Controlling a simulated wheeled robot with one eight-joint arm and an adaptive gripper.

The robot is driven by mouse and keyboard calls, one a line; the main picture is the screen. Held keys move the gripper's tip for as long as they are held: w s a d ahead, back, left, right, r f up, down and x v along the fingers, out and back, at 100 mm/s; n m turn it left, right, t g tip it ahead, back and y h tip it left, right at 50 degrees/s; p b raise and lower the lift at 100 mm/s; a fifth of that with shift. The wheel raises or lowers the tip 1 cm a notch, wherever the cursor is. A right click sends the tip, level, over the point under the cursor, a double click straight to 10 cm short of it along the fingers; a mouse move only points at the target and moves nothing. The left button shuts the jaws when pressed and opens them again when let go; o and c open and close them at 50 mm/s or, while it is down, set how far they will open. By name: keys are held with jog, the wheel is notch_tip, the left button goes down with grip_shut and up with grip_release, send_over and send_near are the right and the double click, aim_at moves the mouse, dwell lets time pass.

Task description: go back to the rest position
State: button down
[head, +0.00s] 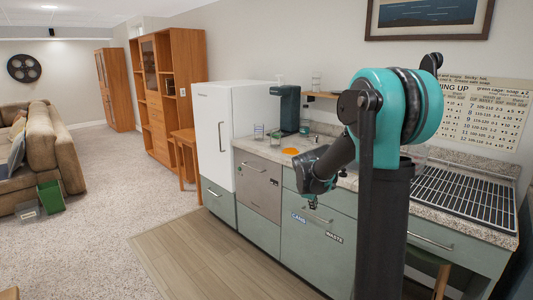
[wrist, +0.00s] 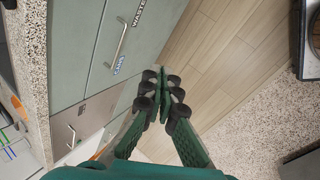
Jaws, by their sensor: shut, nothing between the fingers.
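My gripper (head: 312,203) hangs in front of the green-grey cabinet (head: 290,235), below the counter edge and pointing down. In the wrist view, the two green fingers of my gripper (wrist: 164,90) come together at their dark tips, with nothing between them. Wooden floor shows beyond the tips. My teal and black arm hides part of the counter and cabinet behind it in the head view.
The counter (head: 330,145) holds an orange disc (head: 291,151), glasses and a dark green machine (head: 286,108). A white fridge (head: 212,135) stands left of it. A black drying rack (head: 465,193) is at right. Carpet (head: 110,185) is open at left.

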jog(key=s+f+m+y, duration=0.1)
jog(key=s+m, duration=0.3)
jog(key=s, duration=0.6)
jog(key=s+f+m+y, duration=0.1)
jog(key=s+f+m, duration=0.2)
jog(key=s, duration=0.8)
jog(key=s+f+m+y, duration=0.1)
jog(key=s+m, duration=0.4)
jog(key=s, duration=0.5)
jog(key=shift+s+f, duration=0.25)
jog(key=shift+f, duration=0.6)
